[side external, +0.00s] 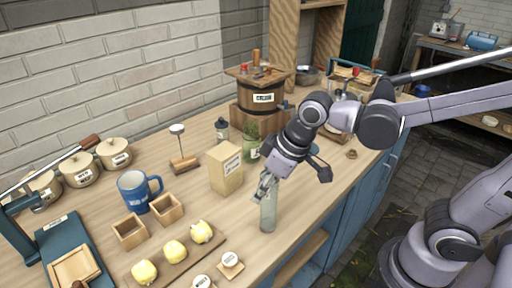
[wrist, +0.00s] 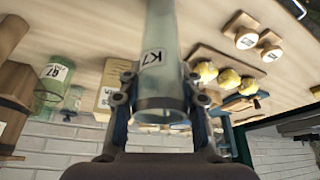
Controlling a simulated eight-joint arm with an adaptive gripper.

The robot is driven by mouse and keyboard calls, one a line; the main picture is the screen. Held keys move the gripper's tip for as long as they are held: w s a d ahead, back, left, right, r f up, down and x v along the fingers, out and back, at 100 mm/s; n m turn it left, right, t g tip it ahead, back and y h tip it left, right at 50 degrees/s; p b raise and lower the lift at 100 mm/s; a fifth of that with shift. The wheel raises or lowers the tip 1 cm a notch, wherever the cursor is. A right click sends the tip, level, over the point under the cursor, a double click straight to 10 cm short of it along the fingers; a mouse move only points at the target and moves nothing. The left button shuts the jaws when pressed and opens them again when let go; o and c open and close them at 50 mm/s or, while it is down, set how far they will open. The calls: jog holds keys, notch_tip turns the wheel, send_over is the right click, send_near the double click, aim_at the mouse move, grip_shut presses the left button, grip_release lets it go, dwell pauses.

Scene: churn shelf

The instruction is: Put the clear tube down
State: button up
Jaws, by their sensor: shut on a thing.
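My gripper (side external: 266,184) is shut on the clear tube (side external: 268,212), near its upper end. The tube hangs roughly upright at the front part of the wooden counter, and its lower end is at or just above the surface; I cannot tell if it touches. In the wrist view the tube (wrist: 158,55) stretches away between the fingers (wrist: 160,100), with its open rim close to the camera and a label reading K7 on its side.
A cardboard box (side external: 225,168) stands left of the tube, with a green jar (side external: 254,149) behind. A board (side external: 178,262) with yellow lumps lies at front left, beside round-topped blocks (side external: 230,260). The counter's front edge is close on the right. A churn (side external: 262,95) stands behind.

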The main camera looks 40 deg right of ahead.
jog(key=o, duration=1.1)
jog(key=shift+f, duration=0.1)
jog(key=shift+o, duration=0.2)
jog(key=v, duration=1.2)
jog(key=d+f+m+t+h, duration=0.1)
jog(key=d+f+m+t, duration=0.2)
jog(key=d+f, duration=0.6)
jog(key=shift+w+d+m+h, duration=0.4)
jog(key=shift+d+m, duration=0.05)
jog(key=shift+m, duration=0.35)
